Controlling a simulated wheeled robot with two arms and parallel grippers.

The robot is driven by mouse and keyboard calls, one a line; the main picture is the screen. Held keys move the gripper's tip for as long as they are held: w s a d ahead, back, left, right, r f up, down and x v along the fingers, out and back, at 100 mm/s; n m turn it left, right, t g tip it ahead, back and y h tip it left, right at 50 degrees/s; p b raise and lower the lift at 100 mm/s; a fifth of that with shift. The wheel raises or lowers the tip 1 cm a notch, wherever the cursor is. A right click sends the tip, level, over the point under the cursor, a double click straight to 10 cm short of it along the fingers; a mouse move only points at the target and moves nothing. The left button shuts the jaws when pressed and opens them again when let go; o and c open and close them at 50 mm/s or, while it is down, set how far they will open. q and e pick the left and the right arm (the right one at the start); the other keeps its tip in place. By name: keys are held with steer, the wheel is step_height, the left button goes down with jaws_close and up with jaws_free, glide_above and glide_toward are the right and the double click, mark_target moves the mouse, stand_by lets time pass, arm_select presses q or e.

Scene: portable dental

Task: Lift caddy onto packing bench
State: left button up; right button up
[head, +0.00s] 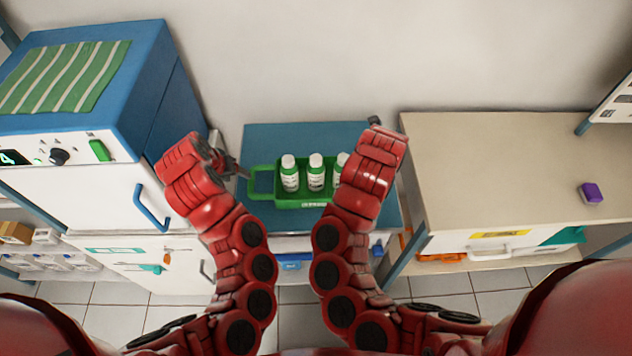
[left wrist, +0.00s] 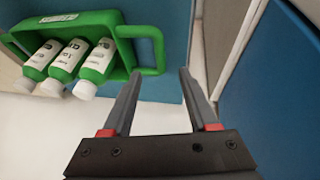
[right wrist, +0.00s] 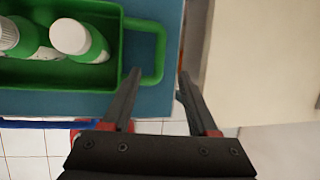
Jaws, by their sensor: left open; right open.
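The green caddy (head: 300,203) stands on a blue-topped stand (head: 265,142) and holds several white-capped bottles (head: 316,172). It has a loop handle at each end. My left gripper (head: 240,170) is open near the left handle (head: 262,183). In the left wrist view that handle (left wrist: 145,50) lies just beyond and left of the fingertips (left wrist: 162,72). My right gripper (head: 374,122) is open by the right end, and its arm hides that end in the head view. In the right wrist view the right handle (right wrist: 160,55) reaches close to the left fingertip of the gripper (right wrist: 160,75).
A beige bench (head: 510,160) stands right of the stand, with a purple block (head: 591,193) on it and clear top elsewhere. A blue and white cabinet (head: 100,180) with a striped green cloth (head: 65,75) stands close on the left. A wall is behind.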

mark_target(250, 183)
arm_select(q)
steer(key=x, duration=1.2)
arm_select(e)
steer(key=x, duration=1.2)
arm_select(q)
jaws_close()
arm_select(e)
jaws_close()
